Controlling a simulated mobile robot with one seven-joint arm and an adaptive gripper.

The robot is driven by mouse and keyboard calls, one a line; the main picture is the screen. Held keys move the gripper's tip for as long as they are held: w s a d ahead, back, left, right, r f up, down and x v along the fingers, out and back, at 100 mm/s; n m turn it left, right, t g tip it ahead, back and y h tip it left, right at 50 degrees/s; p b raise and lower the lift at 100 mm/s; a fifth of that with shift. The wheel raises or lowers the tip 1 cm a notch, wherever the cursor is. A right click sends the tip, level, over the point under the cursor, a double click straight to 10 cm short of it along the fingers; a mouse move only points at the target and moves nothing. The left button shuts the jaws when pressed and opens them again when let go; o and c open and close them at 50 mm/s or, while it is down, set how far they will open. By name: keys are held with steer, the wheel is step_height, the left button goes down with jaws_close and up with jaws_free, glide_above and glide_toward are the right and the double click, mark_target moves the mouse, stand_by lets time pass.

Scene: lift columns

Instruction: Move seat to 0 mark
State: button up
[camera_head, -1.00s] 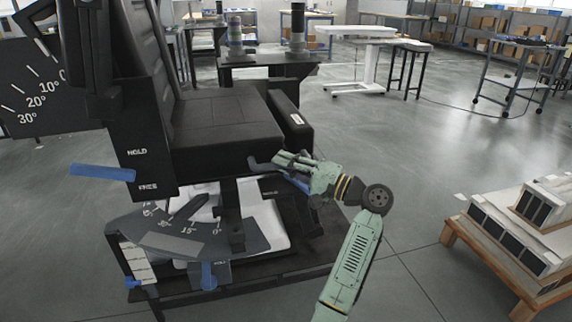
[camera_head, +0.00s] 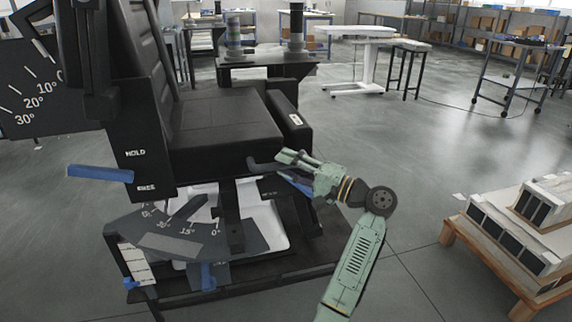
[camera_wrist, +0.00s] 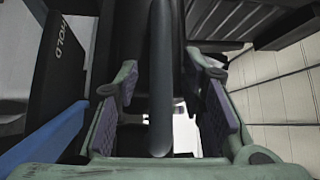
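The black seat (camera_head: 222,125) with its upright backrest fills the left of the head view. Below it is a dark angle scale (camera_head: 175,243) with 0, 15, 30 and higher marks and a dark pointer (camera_head: 190,208); its exact reading is unclear. A dark handle bar (camera_head: 262,166) sticks out under the seat's front edge. My gripper (camera_head: 291,158) is at this bar. In the wrist view the bar (camera_wrist: 160,75) runs between the two fingers of my gripper (camera_wrist: 166,100), with gaps on both sides.
A blue lever (camera_head: 100,174) stands by the HOLD and FREE labels at the seat's left. A wooden pallet with boxes (camera_head: 520,235) is at the right. Open floor lies between.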

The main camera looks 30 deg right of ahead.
steer(key=v, duration=1.1)
steer(key=shift+d, duration=0.1)
stand_by(0.5)
